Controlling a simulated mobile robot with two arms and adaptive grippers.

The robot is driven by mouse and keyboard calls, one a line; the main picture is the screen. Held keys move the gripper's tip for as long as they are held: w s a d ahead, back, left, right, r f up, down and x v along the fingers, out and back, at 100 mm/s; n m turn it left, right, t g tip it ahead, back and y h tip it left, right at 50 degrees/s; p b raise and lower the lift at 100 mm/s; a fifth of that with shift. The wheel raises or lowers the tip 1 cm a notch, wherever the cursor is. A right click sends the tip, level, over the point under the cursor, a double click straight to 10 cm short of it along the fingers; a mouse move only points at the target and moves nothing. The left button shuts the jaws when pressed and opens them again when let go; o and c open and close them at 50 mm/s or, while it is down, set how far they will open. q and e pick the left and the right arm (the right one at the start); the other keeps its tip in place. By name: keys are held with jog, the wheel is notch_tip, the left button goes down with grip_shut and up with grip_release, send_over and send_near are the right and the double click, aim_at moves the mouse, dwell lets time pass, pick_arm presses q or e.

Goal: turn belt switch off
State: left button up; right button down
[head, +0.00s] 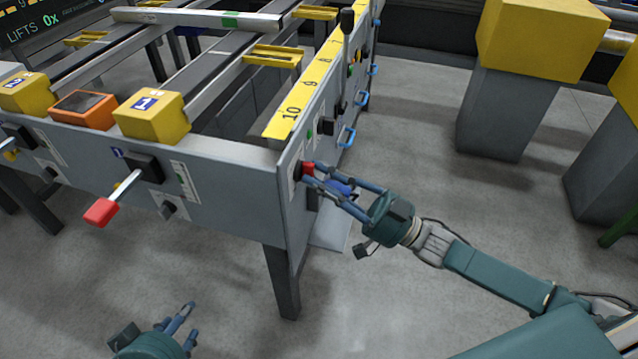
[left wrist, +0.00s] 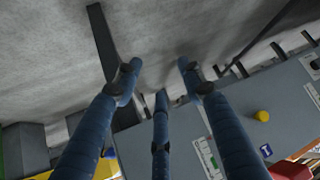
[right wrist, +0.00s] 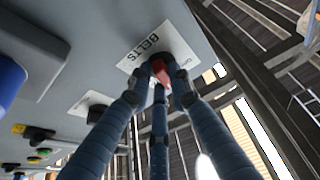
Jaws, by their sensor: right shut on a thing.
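The belt switch (head: 307,169) is a small red knob on the side panel at the near corner of the runout table. In the right wrist view the red knob (right wrist: 160,70) sits on a white plate (right wrist: 158,48) lettered "BELTS". My right gripper (head: 312,174) is shut on the red knob, its blue fingers around it and partly hiding it. The knob's exact setting is hard to read. My left gripper (head: 188,318) is low at the bottom left of the head view, over the floor, away from the switch. Its fingers (left wrist: 158,75) are apart and hold nothing.
A lever with a red handle (head: 101,212) sticks out of the front panel. Yellow blocks (head: 152,115) and an orange box (head: 85,108) stand on the table's front edge. Blue handles (head: 346,136) line the side panel. Grey pillars with yellow tops (head: 541,38) stand at right, with clear floor between.

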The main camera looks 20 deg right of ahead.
pick_arm(q)
jog(key=w+d+r+t+h+b, duration=0.1)
jog(key=w+r+t, duration=0.3)
jog(key=r, duration=0.4)
jog(key=w+d+r+t+h+b, duration=0.1)
jog(key=w+d+r+t+b, duration=0.1)
jog(key=w+r+t, duration=0.3)
jog(key=shift+d+r+m, duration=0.3)
jog(key=shift+d+r, duration=0.4)
jog(key=shift+r, duration=0.95)
pick_arm(e)
jog(key=shift+w+d+r+n+g+y, duration=0.15)
jog(key=shift+n+g+y, duration=0.3)
jog(key=shift+n+g, duration=1.55)
jog(key=shift+w+d+r+n+g+y, duration=0.15)
jog(key=shift+n+g+y, duration=0.35)
jog(key=shift+n, duration=2.95)
jog(key=shift+w+r+n+g+y, duration=0.15)
jog(key=shift+n+g+y, duration=0.3)
jog(key=shift+n+g, duration=1.55)
jog(key=shift+s+n+t, duration=0.1)
jog(key=shift+n+t, duration=0.5)
jog(key=shift+n, duration=0.25)
jog(key=c, duration=1.6)
grip_release()
jog(key=shift+o, duration=0.2)
